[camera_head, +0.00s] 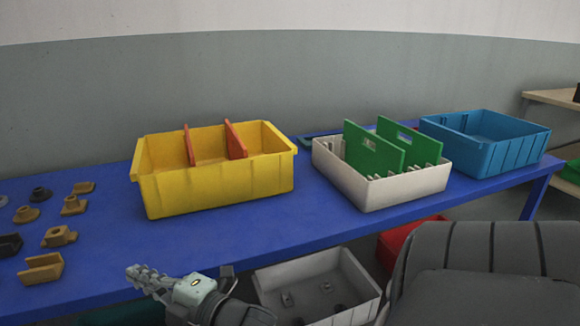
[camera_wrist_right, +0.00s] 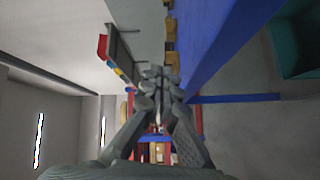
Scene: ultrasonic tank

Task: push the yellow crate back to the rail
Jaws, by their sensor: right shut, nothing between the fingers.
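The yellow crate (camera_head: 218,190) stands upright on the blue table (camera_head: 250,231), left of the middle, with two orange dividers (camera_head: 236,141) in it. A short dark green strip (camera_head: 305,143) shows at the table's back edge, right of the crate; I cannot tell whether it is the rail, as the crate hides what is behind it. My right gripper (camera_head: 136,272) is shut and empty near the table's front edge, in front of the crate and apart from it. Its closed fingers also show in the right wrist view (camera_wrist_right: 158,76). My left gripper is not in view.
A white crate (camera_head: 402,188) with green dividers and a blue crate (camera_head: 517,154) stand to the right. Several brown and dark parts (camera_head: 41,268) lie at the left. A grey bin (camera_head: 355,275) is below the table. A dark seat (camera_head: 487,245) is at front right.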

